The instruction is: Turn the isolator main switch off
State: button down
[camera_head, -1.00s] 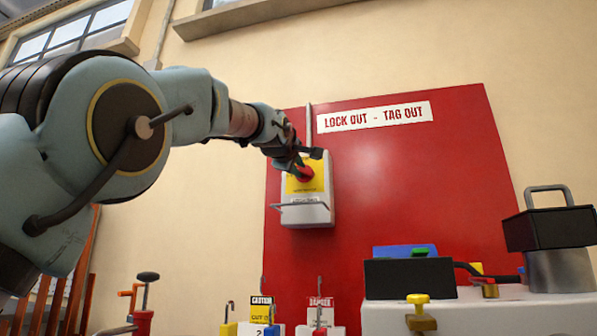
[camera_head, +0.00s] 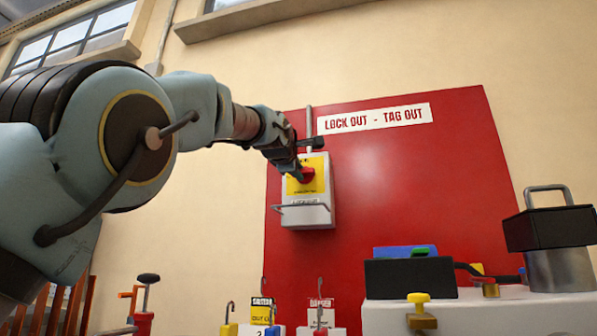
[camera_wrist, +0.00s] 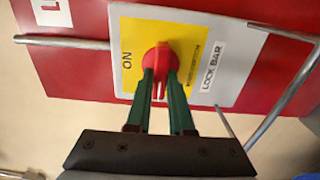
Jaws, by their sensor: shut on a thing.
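The isolator main switch is a light grey box (camera_head: 317,219) with a yellow plate (camera_head: 318,170) and a red rotary handle (camera_head: 308,175), mounted on a red board. In the wrist view the red handle (camera_wrist: 158,62) has its grip bar between the two green fingers of my gripper (camera_wrist: 160,98). The fingers are closed on the bar. The word ON shows on the yellow plate (camera_wrist: 129,80) beside the handle. My gripper also shows in the head view (camera_head: 299,174), at the front of the switch, partly covering the handle.
A metal lock bar (camera_head: 300,207) sticks out below the switch face. The red board (camera_head: 420,180) is clear to the right. Below stand padlocks and tags (camera_head: 262,312), and a white cabinet (camera_head: 470,318) with a black box (camera_head: 409,278) on it.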

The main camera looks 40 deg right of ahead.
jog(key=c, duration=0.8)
grip_release()
jog(key=b+v, duration=0.5)
jog(key=v, duration=0.5)
jog(key=shift+a, duration=0.4)
jog(key=shift+s+f, duration=0.1)
jog(key=shift+s, duration=0.05)
